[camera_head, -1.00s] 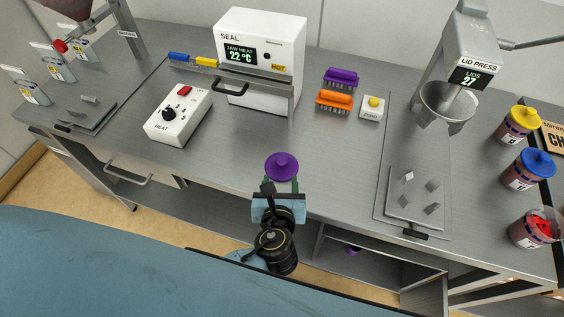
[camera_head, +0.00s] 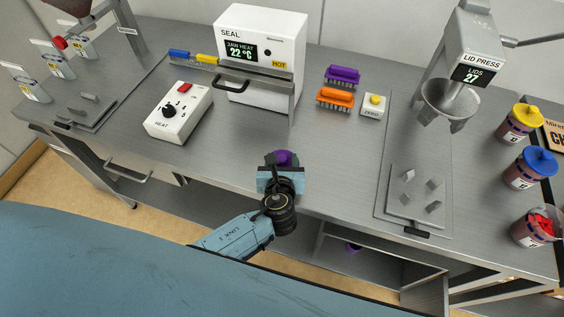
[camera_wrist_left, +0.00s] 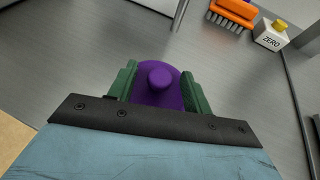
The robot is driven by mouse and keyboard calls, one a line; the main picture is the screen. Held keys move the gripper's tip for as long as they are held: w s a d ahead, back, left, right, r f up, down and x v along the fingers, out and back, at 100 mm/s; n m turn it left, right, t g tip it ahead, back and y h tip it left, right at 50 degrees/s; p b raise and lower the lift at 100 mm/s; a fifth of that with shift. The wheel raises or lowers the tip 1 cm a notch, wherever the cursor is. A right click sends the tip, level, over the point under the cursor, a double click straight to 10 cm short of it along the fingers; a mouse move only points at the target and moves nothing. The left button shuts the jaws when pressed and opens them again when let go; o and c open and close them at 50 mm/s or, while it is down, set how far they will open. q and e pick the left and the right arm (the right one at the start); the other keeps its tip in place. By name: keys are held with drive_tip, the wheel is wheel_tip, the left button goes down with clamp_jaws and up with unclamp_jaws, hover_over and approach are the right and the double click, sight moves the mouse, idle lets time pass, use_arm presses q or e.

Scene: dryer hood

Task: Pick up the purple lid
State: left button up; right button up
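The purple lid (camera_head: 284,157), a round disc with a knob on top, lies on the grey bench near its front edge. My left gripper (camera_head: 281,163) is over its near side and hides part of it in the head view. In the left wrist view the lid (camera_wrist_left: 160,90) sits between the two green fingers of the left gripper (camera_wrist_left: 160,74). The fingers are apart, one on each side of the lid. Whether they touch its rim cannot be told. My right gripper is not in view.
A white heat control box (camera_head: 178,112) and the sealer (camera_head: 262,60) stand behind to the left. Purple and orange brushes (camera_head: 335,98) and a ZERO button box (camera_head: 373,105) are behind to the right. The lid press (camera_head: 470,60) and jars (camera_head: 531,168) are further right.

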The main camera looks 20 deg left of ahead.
use_arm(q)
drive_tip(key=c, duration=1)
